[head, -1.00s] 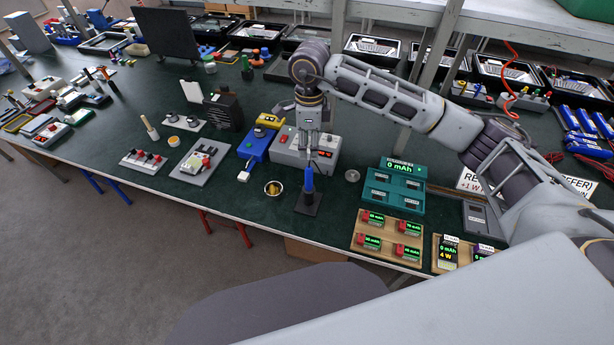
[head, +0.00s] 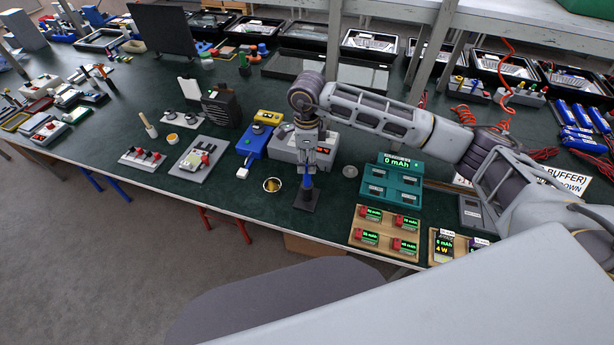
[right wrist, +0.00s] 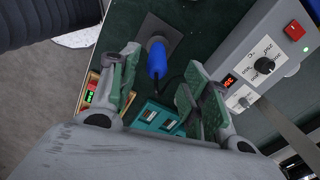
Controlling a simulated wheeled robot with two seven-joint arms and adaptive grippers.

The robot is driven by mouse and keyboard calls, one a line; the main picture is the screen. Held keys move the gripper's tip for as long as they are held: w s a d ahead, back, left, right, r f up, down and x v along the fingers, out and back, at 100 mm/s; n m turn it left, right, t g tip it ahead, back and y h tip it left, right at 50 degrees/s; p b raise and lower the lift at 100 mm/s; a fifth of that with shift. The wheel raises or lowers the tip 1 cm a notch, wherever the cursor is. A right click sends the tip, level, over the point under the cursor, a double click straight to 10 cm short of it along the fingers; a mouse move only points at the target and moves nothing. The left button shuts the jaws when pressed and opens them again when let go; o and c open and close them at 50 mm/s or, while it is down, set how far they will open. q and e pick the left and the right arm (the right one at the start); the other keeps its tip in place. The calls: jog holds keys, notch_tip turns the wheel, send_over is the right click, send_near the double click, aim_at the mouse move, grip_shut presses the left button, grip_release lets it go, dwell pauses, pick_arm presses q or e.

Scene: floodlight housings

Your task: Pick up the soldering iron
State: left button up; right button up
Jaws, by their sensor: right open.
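The soldering iron (head: 307,181) has a blue handle and stands upright in a small dark stand (head: 304,201) near the table's front edge. In the right wrist view the blue handle (right wrist: 157,58) shows between the two fingers, towards the far end of the gap. My right gripper (head: 308,166) is directly above the iron, pointing down, and partly covers its top. In the right wrist view the gripper (right wrist: 158,85) is open, with green-padded fingers on either side of the handle and visible space around it. My left gripper is not in view.
The grey soldering station (head: 316,150) is just behind the iron. A blue device (head: 252,142) and a small brass cup (head: 272,185) are to the left. A teal charger (head: 392,182) and a wooden battery board (head: 383,232) are to the right.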

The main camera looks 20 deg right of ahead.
aim_at(306, 173)
jog(key=shift+f, duration=0.7)
jog(key=shift+s+a+f+p, duration=0.15)
jog(key=shift+f+p, duration=0.6)
jog(key=shift+f, duration=1.85)
grip_shut()
